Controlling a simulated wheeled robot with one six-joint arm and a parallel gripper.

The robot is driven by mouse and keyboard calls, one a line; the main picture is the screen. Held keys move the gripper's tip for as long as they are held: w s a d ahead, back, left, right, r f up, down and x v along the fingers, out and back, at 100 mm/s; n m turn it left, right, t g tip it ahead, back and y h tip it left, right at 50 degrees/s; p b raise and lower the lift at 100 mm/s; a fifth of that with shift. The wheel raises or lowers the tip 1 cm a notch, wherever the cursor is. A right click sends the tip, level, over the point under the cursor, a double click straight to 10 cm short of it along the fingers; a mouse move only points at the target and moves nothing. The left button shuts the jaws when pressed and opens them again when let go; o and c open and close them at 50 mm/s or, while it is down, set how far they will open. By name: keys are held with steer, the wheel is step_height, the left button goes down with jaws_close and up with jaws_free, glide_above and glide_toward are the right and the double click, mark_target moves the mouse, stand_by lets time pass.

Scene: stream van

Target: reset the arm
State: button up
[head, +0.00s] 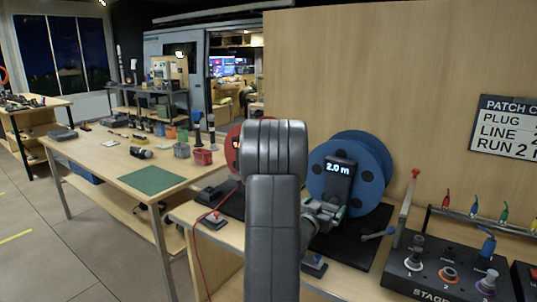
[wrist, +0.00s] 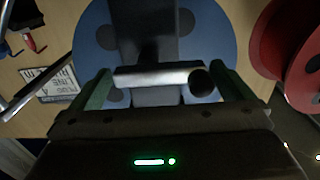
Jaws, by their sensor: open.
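My arm (head: 273,215) stands upright in the middle of the head view and hides part of the bench. My gripper (wrist: 160,78) is open in the wrist view, with a green finger on each side. A pale metal bar with a dark round knob (wrist: 201,82) shows between the fingers; I cannot tell whether they touch it. A blue cable reel (wrist: 90,50) fills the view behind it. In the head view the blue reel (head: 372,165) stands behind a dark display reading 2.0 m (head: 338,172), and my gripper is mostly hidden near there.
A red reel (wrist: 295,45) stands beside the blue one. A control box with knobs (head: 450,268) and a rack of coloured plugs (head: 480,218) stand at right, before a wooden wall. A table with a green mat (head: 153,180) and several tools is at left. Floor at far left is open.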

steer(key=x, duration=0.3)
steer(key=shift+s, duration=0.1)
steer(key=shift+a+m, duration=0.1)
steer(key=shift+m, duration=0.4)
steer(key=shift+s, duration=0.1)
steer(key=shift+n, duration=0.3)
